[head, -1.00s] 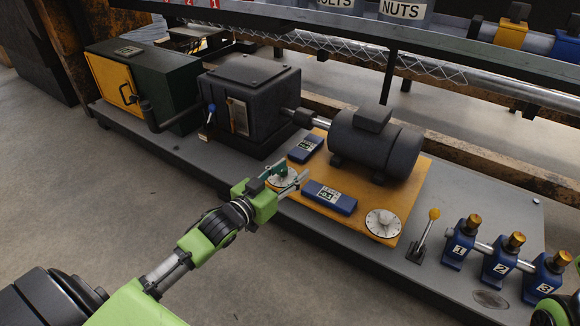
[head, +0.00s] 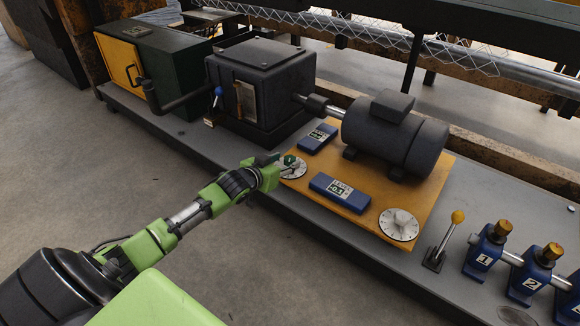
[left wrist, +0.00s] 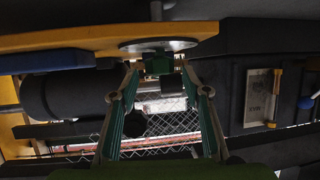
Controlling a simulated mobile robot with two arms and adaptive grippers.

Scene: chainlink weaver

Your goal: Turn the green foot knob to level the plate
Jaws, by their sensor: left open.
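The orange plate (head: 370,205) lies on the grey bench and carries a motor and two blue level boxes. The green foot knob (head: 290,160) sits on a white dial (head: 296,171) at the plate's left corner. In the left wrist view the green knob (left wrist: 158,65) shows below the dial disc (left wrist: 158,45). My left gripper (head: 282,168) is at this knob, its open fingers (left wrist: 160,78) on either side of it; I cannot tell whether they touch. A pale knob (head: 399,220) on a second dial is at the front corner. My right gripper is out of view.
The dark motor (head: 395,135) stands on the plate, shafted to a black gearbox (head: 260,85). The blue level boxes (head: 318,138) (head: 343,191) lie near the left knob. A yellow-tipped lever (head: 458,217) and blue numbered blocks (head: 484,250) stand right. The floor in front is clear.

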